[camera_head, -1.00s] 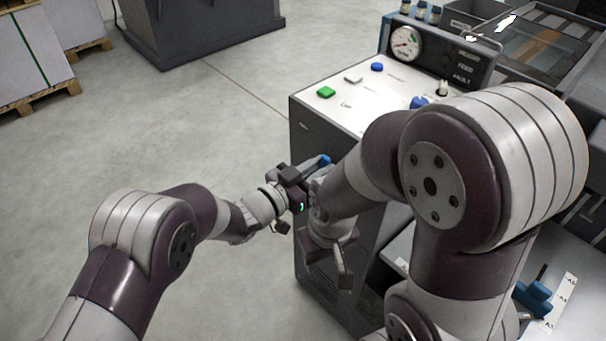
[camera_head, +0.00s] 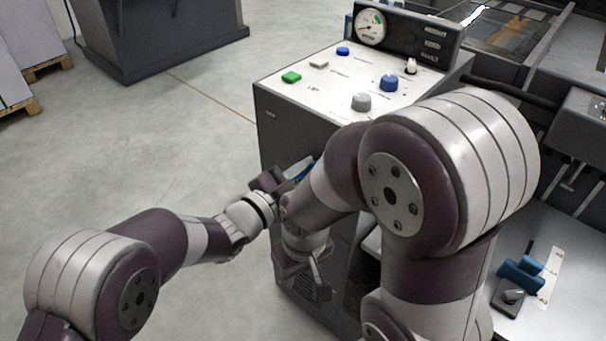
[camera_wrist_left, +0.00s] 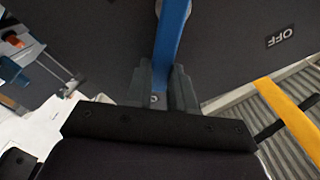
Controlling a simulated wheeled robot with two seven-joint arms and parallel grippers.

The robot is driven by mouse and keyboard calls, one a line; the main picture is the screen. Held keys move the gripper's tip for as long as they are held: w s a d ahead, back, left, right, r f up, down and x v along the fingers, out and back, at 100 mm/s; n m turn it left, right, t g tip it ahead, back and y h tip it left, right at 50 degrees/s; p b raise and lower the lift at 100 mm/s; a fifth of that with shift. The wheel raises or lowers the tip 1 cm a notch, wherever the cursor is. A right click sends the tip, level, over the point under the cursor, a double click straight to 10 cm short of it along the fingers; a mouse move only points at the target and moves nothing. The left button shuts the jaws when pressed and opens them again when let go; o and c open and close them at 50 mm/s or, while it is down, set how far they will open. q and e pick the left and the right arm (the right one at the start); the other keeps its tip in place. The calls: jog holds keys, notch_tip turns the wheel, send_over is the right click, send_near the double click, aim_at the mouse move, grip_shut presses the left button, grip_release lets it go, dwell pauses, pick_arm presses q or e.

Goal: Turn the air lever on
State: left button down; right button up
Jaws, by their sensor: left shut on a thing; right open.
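The air lever (camera_wrist_left: 173,38) is a blue bar on the dark side of the machine cabinet. My left gripper (camera_wrist_left: 159,84) is shut on it, with a finger on each side of the bar in the left wrist view. An OFF label (camera_wrist_left: 279,39) is right of the lever in the left wrist view. My right gripper (camera_head: 303,278) is open and empty, lower, in front of the cabinet.
Open floor lies to the left.

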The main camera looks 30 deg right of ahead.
pick_arm(q)
jog(key=shift+s+f, duration=0.1)
jog(key=shift+f, duration=0.05)
pick_arm(e)
jog(key=shift+f, duration=0.2)
pick_arm(q)
jog(key=c, duration=1)
grip_release()
jog(key=shift+o, duration=0.2)
pick_arm(e)
jog(key=shift+s, duration=0.1)
